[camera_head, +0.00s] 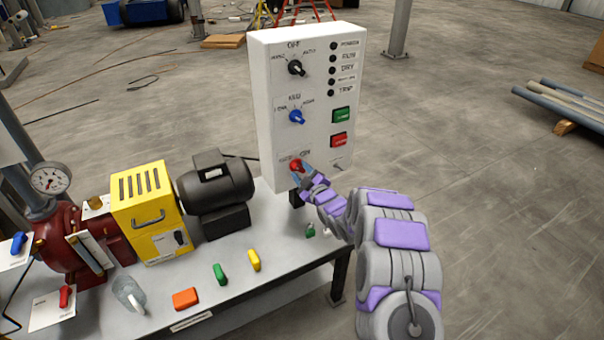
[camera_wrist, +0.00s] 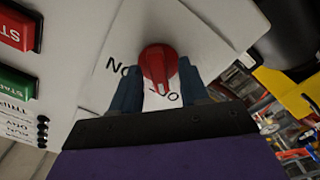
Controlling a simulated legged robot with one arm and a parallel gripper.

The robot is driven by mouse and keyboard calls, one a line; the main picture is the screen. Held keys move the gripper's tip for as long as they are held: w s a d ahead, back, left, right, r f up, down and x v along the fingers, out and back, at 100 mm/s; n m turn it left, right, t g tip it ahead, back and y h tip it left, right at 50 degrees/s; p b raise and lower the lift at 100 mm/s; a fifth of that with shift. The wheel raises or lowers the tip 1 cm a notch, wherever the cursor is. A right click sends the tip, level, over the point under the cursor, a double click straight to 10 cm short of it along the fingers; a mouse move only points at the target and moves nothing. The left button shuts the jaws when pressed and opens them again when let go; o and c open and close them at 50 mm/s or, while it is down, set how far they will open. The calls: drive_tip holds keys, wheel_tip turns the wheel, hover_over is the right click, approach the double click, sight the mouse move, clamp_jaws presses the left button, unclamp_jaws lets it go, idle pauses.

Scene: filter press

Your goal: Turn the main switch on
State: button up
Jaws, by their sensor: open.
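The white control panel (camera_head: 303,75) stands upright on the bench. Its red rotary knob (camera_head: 296,166), at the lower left of the panel face, has lettering around it that is too small to read surely. In the wrist view the red knob (camera_wrist: 158,64) sits on a pale plate, with partly covered lettering beside it. My gripper (camera_head: 302,172) is at the knob in the head view. In the wrist view my gripper (camera_wrist: 158,82) has its two dark fingers apart, one on each side of the knob. I cannot tell whether they touch it.
A black selector (camera_head: 296,68), a blue selector (camera_head: 297,117), a green button (camera_head: 341,115) and a red button (camera_head: 339,140) are higher on the panel. A yellow box (camera_head: 143,210) and a black motor (camera_head: 215,190) stand left on the bench (camera_head: 240,275).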

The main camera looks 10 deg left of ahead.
drive_tip(key=shift+c, duration=0.3)
clamp_jaws()
drive_tip(key=m+p, duration=0.3)
drive_tip(key=shift+m+p, duration=0.3)
drive_tip(key=shift+p, duration=0.1)
drive_tip(key=m+p, duration=0.4)
drive_tip(key=m, duration=0.1)
drive_tip(key=shift+s, duration=0.1)
drive_tip(key=m+p, duration=0.3)
drive_tip(key=m, duration=0.2)
drive_tip(key=shift+f+m+p, duration=0.1)
drive_tip(key=shift+m+p, duration=1.25)
drive_tip(key=shift+m, duration=0.85)
